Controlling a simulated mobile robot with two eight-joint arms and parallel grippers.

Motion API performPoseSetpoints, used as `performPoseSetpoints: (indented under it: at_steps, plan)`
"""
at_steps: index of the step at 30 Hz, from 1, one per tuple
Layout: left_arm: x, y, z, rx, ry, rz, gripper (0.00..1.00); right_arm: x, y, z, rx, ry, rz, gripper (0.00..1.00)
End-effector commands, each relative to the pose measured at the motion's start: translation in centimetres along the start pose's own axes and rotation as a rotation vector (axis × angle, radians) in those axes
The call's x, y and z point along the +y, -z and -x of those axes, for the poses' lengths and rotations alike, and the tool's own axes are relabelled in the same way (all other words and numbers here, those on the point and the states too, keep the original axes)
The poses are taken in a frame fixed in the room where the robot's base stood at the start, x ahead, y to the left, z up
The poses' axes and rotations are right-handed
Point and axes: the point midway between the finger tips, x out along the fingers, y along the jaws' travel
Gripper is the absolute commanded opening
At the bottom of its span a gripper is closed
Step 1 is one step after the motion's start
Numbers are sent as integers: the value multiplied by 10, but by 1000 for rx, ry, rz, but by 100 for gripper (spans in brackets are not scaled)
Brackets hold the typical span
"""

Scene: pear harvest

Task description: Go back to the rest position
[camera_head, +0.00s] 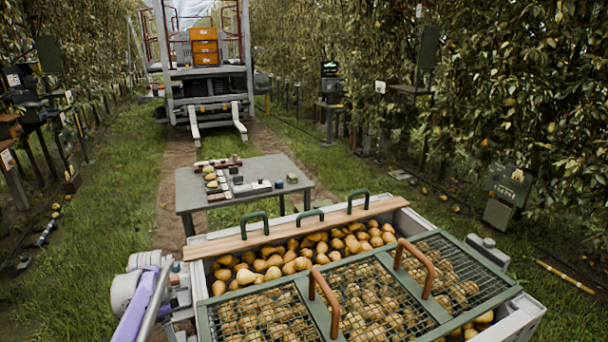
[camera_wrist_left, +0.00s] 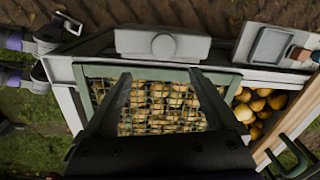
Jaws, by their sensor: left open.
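My left gripper (camera_wrist_left: 160,76) shows in the left wrist view with its two dark fingers spread apart and nothing between them. Behind the fingers is the green-framed mesh cover (camera_wrist_left: 222,78) of the pear bin; the distance between them is hard to tell. Part of my left arm (camera_head: 148,300), purple and white, shows at the lower left of the head view, beside the bin's left side. I cannot make out the left gripper in the head view. My right gripper is in neither view.
The grey pear bin (camera_head: 522,322) fills the lower right, with a wooden plank (camera_head: 290,229) across its far part and brown handles on the mesh. A grey table (camera_head: 187,191) with pears and small items stands beyond. A lift vehicle (camera_head: 208,86) stands farther back on grass between tree rows.

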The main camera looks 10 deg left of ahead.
Motion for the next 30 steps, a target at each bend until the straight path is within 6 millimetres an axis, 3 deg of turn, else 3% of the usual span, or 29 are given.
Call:
performPoseSetpoints:
  at_steps: [5,9,15,21,24,30]
  plan:
    - [58,27,59,30,62,133,92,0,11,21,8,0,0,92]
    - [116,41,99,77,117,275,92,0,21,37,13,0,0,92]
    - [201,46,135,168,176,475,92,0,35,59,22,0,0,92]
    - [279,38,148,287,204,671,92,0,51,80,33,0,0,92]
    - [309,32,147,343,206,753,92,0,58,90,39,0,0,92]
    - [340,24,139,415,199,856,92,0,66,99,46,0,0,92]
